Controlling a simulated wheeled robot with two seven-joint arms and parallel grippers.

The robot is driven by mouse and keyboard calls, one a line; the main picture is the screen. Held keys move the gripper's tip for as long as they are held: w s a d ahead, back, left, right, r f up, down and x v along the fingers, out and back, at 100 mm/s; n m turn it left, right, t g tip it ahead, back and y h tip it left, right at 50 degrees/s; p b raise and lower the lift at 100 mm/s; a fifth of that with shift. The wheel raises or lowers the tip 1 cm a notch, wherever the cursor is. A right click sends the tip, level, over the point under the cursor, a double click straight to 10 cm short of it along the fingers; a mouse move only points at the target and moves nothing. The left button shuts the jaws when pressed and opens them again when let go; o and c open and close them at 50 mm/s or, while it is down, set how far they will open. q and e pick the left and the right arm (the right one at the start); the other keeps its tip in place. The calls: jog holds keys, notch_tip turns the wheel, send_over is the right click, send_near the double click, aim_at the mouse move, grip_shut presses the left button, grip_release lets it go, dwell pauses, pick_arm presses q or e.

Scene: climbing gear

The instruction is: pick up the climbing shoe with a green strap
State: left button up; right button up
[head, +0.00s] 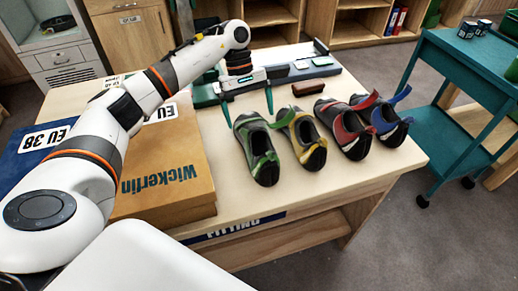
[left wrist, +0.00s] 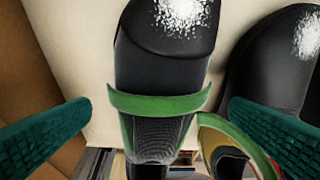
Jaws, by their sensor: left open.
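In the left wrist view the green strap (left wrist: 160,103) crosses the dark shoe (left wrist: 165,65) between the two teal fingers (left wrist: 158,128). The fingers appear apart from the shoe. My right gripper is not in view.
A yellow-strapped shoe (head: 306,138) stands close on the right, followed by a red one (head: 345,130) and a blue one (head: 385,122). Shoe boxes (head: 165,175) lie on the left. A brown block (head: 308,88) lies behind. A teal cart (head: 465,65) stands right of the table.

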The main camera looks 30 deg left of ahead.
aim_at(251, 122)
pick_arm(q)
jog(key=shift+d+f, duration=0.15)
jog(key=shift+f, duration=0.5)
jog(key=x, duration=0.1)
jog(key=p+x, duration=0.1)
jog(key=x, duration=0.1)
jog(key=shift+s+f, duration=0.25)
jog(key=shift+d+f, duration=0.2)
jog(key=shift+f, duration=0.35)
jog(key=c, duration=1.2)
jog(key=shift+r, duration=0.1)
